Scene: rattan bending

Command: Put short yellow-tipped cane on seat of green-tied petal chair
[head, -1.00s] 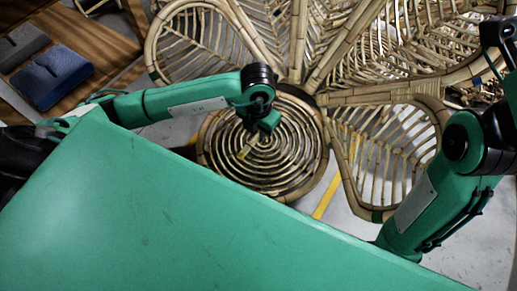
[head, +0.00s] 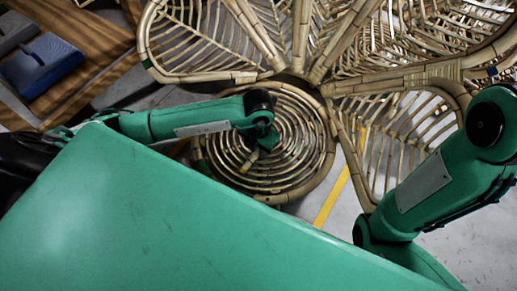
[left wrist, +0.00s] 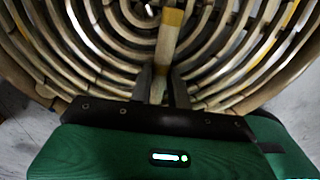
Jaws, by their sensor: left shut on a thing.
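The petal chair fills the upper part of the head view, with its fan-shaped cane back (head: 240,75). Its round spiral seat (head: 318,165) lies below my left gripper. The left gripper (head: 262,145) is over the seat, left of its middle. It is shut on the short yellow-tipped cane (head: 250,160), whose yellow end points down and left. In the left wrist view the cane (left wrist: 164,48) stands between the two dark fingers, with its yellow band at the top, against the seat rings. Whether the cane touches the seat, I cannot tell. The right gripper is out of view.
A slatted wooden table (head: 100,60) with a blue block (head: 42,66) and a grey block stands at the upper left. A yellow floor line (head: 328,203) runs beside the seat. Another petal panel (head: 390,140) is at the right, close to my right arm.

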